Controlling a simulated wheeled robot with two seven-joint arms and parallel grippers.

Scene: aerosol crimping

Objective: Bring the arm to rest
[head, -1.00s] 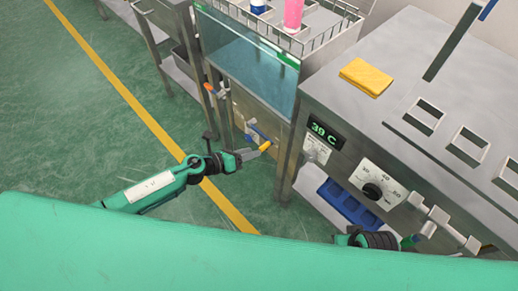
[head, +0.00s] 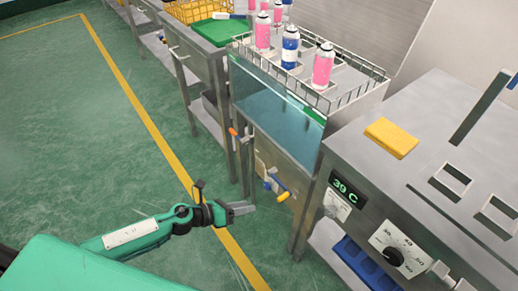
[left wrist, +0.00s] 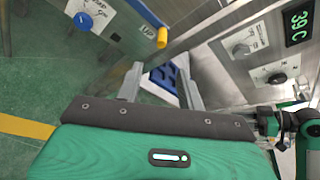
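My left arm reaches in from the lower left of the head view. Its gripper (head: 241,209) hangs over the green floor in front of the water bath, apart from everything. In the left wrist view the gripper (left wrist: 160,84) has its two fingers spread apart with nothing between them. The yellow-tipped handle (head: 283,196) on the front of the bath is a little to the right of the gripper; it also shows in the left wrist view (left wrist: 162,38). My right gripper is not seen in the head view.
A glass-fronted water bath (head: 275,97) holds pink and blue cans in a wire rack. A steel counter with a yellow cloth (head: 391,138) and a 39 C display (head: 342,187) stands right. A blue tray (head: 363,262) is below. The floor at left (head: 60,130) is clear.

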